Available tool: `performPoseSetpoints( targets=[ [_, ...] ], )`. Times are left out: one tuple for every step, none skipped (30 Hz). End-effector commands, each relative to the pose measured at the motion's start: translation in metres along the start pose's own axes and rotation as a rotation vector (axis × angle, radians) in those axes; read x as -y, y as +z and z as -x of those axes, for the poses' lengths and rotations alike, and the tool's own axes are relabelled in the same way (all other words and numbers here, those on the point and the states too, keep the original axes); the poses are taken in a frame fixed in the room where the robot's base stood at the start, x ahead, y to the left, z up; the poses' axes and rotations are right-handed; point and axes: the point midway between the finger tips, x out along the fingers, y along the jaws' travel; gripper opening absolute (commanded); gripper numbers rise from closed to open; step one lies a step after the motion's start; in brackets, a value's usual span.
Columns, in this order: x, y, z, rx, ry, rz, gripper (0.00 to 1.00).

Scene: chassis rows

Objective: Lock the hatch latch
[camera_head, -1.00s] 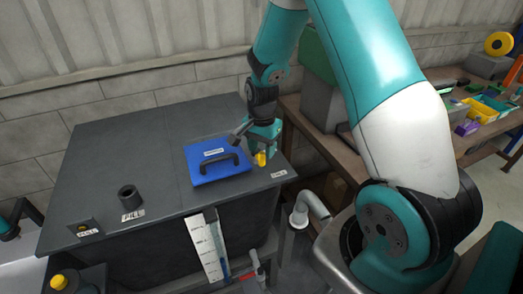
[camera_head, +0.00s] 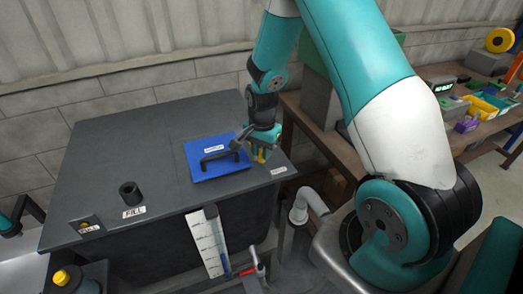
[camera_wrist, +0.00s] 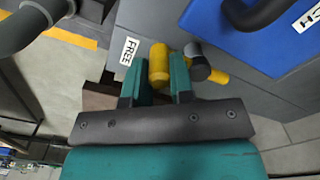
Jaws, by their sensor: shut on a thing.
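The blue hatch lid (camera_head: 205,172) with a black handle lies flat and closed on the grey tank top; its corner shows in the wrist view (camera_wrist: 240,50). Beside its right edge is the yellow latch (camera_head: 261,158), with a yellow knob (camera_wrist: 158,66) and a dark round pivot next to it in the wrist view. My gripper (camera_head: 262,148) is at the latch, its two teal fingers (camera_wrist: 156,82) on either side of the knob, shut on it. A FREE label (camera_wrist: 129,51) is left of the knob. The fingers partly hide the latch in the head view.
A workbench (camera_head: 320,135) with bins is at right.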

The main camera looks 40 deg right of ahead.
Motion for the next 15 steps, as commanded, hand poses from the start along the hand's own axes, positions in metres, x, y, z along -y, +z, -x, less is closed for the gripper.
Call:
performPoseSetpoints(
  targets=[
    [0.000,-0.001,0.000,0.000,0.000,0.010,0.00],
    [-0.001,-0.001,0.000,0.000,0.000,0.018,0.00],
    [-0.001,-0.002,0.000,0.000,0.000,0.030,0.00],
    [-0.001,-0.002,0.000,0.000,0.000,0.043,0.00],
    [-0.002,-0.003,0.000,0.000,0.000,0.055,0.00],
    [-0.002,-0.004,0.000,0.000,-0.001,0.077,0.00],
    [-0.003,-0.004,0.000,0.000,-0.001,0.093,0.00],
    [-0.003,-0.005,0.000,0.000,-0.001,0.112,0.00],
    [-0.004,-0.007,0.000,0.000,-0.001,0.140,0.00],
    [-0.004,-0.008,0.000,-0.001,-0.001,0.163,0.00],
    [-0.005,-0.009,0.000,-0.001,-0.002,0.187,0.00],
    [-0.005,-0.011,0.000,-0.001,-0.002,0.222,0.00],
    [-0.006,-0.012,0.000,-0.001,-0.002,0.249,0.00],
    [-0.006,-0.013,0.000,-0.002,-0.002,0.276,0.00],
    [-0.007,-0.015,0.000,-0.002,-0.002,0.313,0.00]
  ],
)
